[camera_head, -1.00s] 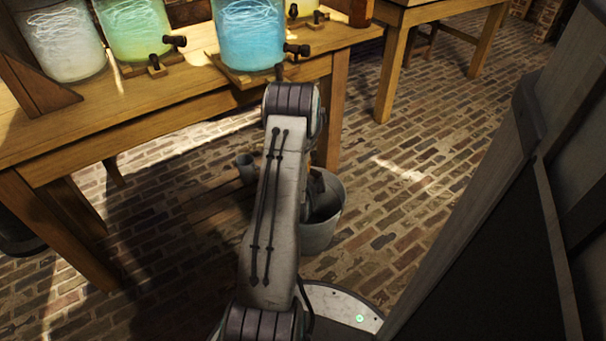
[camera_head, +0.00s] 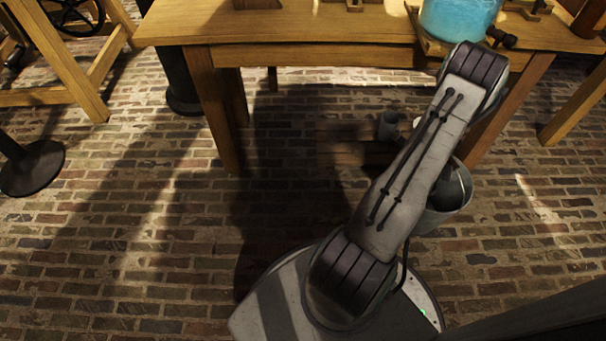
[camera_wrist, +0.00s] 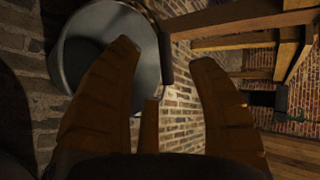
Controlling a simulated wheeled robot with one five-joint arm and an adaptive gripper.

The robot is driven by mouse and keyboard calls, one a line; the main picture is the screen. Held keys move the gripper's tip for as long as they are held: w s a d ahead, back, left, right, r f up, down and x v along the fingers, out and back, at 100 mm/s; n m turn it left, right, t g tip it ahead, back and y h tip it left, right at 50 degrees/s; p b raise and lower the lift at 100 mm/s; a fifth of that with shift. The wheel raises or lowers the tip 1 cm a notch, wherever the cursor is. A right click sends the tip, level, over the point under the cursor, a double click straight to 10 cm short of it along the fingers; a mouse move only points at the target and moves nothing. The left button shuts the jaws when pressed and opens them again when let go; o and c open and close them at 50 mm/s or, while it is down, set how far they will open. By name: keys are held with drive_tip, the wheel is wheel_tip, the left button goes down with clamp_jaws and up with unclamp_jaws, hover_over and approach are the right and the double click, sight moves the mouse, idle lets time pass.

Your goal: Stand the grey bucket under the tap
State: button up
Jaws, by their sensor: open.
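The grey bucket (camera_head: 453,195) stands on the brick floor by the front right leg of the table, partly hidden behind my arm in the head view. In the wrist view the bucket (camera_wrist: 88,48) fills the upper left, its open mouth showing. My gripper (camera_wrist: 163,56) is open. Its left finger overlaps the bucket in the picture, and its right finger is clear of it; I cannot tell whether they touch. The dark tap (camera_head: 500,38) sticks out from the blue jar (camera_head: 458,18) at the table's front edge.
A small grey cup-like vessel (camera_head: 388,126) stands left of the bucket. A dark round foot (camera_head: 30,168) stands at the far left. The brick floor (camera_head: 130,230) is clear at the left.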

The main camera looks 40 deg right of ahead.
drive_tip(key=w+a+r+n+t+y, duration=0.1)
drive_tip(key=w+a+r+n+y, duration=0.1)
drive_tip(key=w+a+r+n, duration=0.4)
drive_tip(key=w+a+r+n+t+y, duration=0.1)
drive_tip(key=w+a+r+n+y, duration=0.2)
drive_tip(key=w, duration=0.6)
drive_tip(key=w+a+r+n+y, duration=0.1)
drive_tip(key=w+a+r+n, duration=0.2)
drive_tip(key=a, duration=0.4)
drive_tip(key=w+a+r+n+y, duration=0.1)
drive_tip(key=a+r+n, duration=0.1)
drive_tip(key=a+n, duration=0.35)
drive_tip(key=s+a+r+n+y, duration=0.1)
drive_tip(key=a+r+n, duration=0.25)
drive_tip(key=a, duration=0.35)
drive_tip(key=s+a+r+n+y, duration=0.1)
drive_tip(key=s+a+r+n, duration=0.1)
drive_tip(key=a+n, duration=0.3)
drive_tip(key=s+a+r+n+g+y, duration=0.2)
drive_tip(key=s+a+r+n, duration=0.2)
drive_tip(key=s+a+n, duration=0.4)
drive_tip(key=s+a, duration=0.3)
drive_tip(key=shift+a+r+g, duration=0.2)
drive_tip(key=shift+a+g, duration=0.1)
drive_tip(key=shift+g, duration=0.1)
drive_tip(key=shift+s, duration=0.1)
